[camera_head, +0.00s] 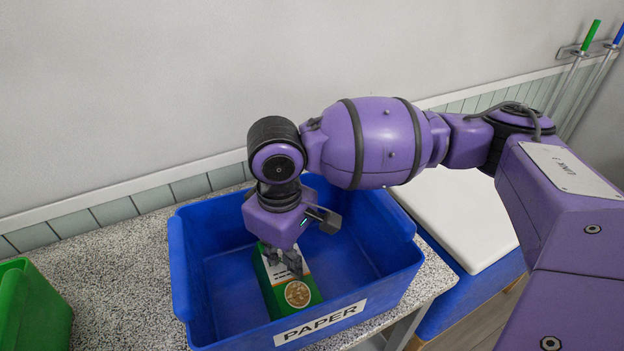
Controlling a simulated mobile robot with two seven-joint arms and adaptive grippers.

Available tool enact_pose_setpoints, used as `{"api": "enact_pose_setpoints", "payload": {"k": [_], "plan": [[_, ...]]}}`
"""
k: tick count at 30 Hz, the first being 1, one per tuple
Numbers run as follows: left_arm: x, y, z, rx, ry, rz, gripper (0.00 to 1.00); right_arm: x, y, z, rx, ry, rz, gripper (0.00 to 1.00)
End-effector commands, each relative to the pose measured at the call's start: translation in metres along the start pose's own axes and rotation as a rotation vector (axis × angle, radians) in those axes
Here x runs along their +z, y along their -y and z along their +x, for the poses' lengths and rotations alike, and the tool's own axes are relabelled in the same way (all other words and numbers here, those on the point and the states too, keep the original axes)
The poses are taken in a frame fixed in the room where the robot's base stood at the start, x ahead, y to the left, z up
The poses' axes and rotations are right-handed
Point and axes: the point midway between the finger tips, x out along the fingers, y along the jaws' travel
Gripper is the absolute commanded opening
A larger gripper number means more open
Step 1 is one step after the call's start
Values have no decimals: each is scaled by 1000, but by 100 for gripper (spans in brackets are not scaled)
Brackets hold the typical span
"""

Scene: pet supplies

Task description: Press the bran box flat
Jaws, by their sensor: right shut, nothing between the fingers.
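The bran box (309,288) is green with a white and orange panel and a round picture of bran. It lies inside the blue bin labelled PAPER (192,281), near the bin's front wall. My right gripper (291,265) points down over the box's upper face, fingers shut and empty. The fingertips overlap the box in the view; whether they touch it I cannot tell. The gripper hides the box's far part. How flat the box is, I cannot tell for sure. My left gripper is not in view.
The bin stands on a speckled counter (108,288) against a tiled wall. A green container (35,310) is at the left. A blue bin with a white lid (458,218) stands at the right. Green-handled and blue-handled poles hang at the upper right.

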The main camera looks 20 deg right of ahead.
Motion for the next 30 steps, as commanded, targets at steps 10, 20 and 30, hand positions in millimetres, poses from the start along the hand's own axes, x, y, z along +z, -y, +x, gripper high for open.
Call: {"api": "enact_pose_setpoints", "payload": {"k": [10,20,30], "plan": [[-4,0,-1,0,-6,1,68,0,0,10,0,1,1,0],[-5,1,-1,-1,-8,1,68,3,-5,18,-1,1,1,0],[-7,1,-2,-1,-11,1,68,7,-10,26,0,1,1,0]]}}
